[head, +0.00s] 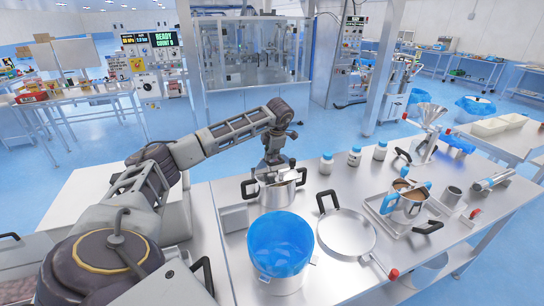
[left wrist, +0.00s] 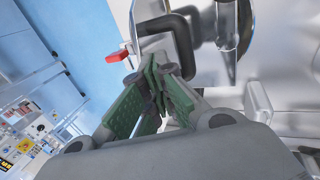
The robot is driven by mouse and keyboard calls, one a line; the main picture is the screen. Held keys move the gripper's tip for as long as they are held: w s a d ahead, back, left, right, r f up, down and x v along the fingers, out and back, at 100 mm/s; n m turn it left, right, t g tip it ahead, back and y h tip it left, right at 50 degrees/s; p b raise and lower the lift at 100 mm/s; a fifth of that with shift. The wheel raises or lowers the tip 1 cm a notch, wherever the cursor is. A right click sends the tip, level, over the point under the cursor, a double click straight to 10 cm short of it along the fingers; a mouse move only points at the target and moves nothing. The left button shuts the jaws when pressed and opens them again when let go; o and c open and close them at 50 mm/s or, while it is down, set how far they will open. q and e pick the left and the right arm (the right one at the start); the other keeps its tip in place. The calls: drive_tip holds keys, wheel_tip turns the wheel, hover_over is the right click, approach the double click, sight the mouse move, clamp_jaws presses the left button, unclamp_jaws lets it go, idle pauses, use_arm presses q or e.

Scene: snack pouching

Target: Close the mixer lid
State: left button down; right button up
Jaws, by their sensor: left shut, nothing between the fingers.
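My left gripper (head: 275,160) is over the steel pot (head: 277,196), close to its top rim; the pot has black side handles. I cannot tell whether the gripper touches it. In the left wrist view the green-padded fingers (left wrist: 158,85) are together and empty, near a black handle (left wrist: 180,38) and a red tip (left wrist: 116,56). A round, shallow steel piece (head: 346,236) with a black loop handle lies right of the pot. I cannot tell which of these is the mixer lid. My right gripper is not in view.
A blue-lined steel container (head: 281,250) stands in front of the pot. White bottles (head: 354,157) stand behind. A second pot (head: 404,205) on a tray and a steel cup (head: 451,196) are to the right. Some bare steel tabletop shows between them.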

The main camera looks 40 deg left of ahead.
use_arm(q)
drive_tip(key=shift+w+a, duration=0.25)
drive_tip(key=shift+a, duration=0.2)
drive_tip(key=shift+w+a, duration=0.2)
drive_tip(key=shift+a, duration=0.25)
drive_tip(key=a, duration=0.1)
drive_tip(key=w+a+f, duration=0.2)
drive_tip(key=shift+a, duration=0.35)
drive_tip(key=shift+r+p, duration=0.1)
drive_tip(key=shift+p, duration=0.3)
